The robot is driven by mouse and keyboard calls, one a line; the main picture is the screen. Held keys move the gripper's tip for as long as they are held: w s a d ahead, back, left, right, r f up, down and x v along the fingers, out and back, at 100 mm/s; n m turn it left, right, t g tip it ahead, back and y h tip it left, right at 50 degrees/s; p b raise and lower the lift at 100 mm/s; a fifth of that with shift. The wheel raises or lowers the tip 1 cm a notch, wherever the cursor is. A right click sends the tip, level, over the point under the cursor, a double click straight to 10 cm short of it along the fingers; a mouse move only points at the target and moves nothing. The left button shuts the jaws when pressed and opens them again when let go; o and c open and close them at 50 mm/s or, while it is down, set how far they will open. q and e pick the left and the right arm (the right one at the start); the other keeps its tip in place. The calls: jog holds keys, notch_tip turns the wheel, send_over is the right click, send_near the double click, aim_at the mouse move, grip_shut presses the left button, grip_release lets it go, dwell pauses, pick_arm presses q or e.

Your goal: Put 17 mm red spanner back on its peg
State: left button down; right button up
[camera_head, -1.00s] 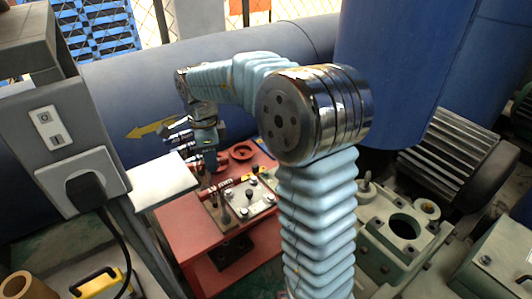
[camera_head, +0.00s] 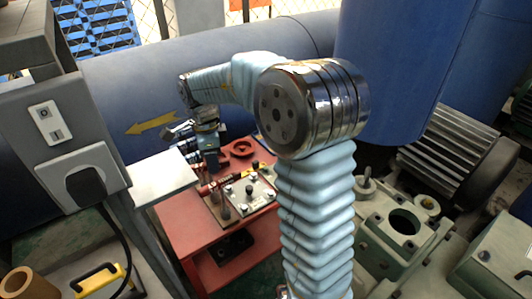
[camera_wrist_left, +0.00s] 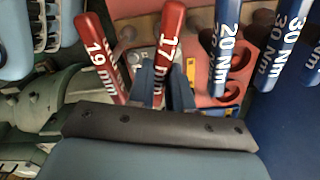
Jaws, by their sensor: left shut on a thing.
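The red spanner (camera_wrist_left: 166,38) marked "17 mm" is between the fingers of my left gripper (camera_wrist_left: 163,84) in the left wrist view. The gripper is shut on it, and the spanner's handle points up the picture. The far end of the spanner is hidden, and I cannot tell whether it touches a peg. In the head view my left gripper (camera_head: 212,160) is above the back left of the red table (camera_head: 185,235). A similar red spanner (camera_wrist_left: 98,52), marked "19 mm", is to its left in the left wrist view. My right gripper is out of view.
Blue wrenches marked 20 Nm (camera_wrist_left: 224,50) and 30 Nm (camera_wrist_left: 285,42) are to the right in the left wrist view. A plate with knobs (camera_head: 250,192) and a red ring-shaped part (camera_head: 241,148) are on the table. A grey post with a socket (camera_head: 85,180) stands left.

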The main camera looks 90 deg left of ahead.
pick_arm(q)
jog(key=shift+f, duration=0.3)
jog(key=c, duration=1)
grip_release()
jog(key=shift+o, duration=0.2)
jog(key=shift+f, duration=0.1)
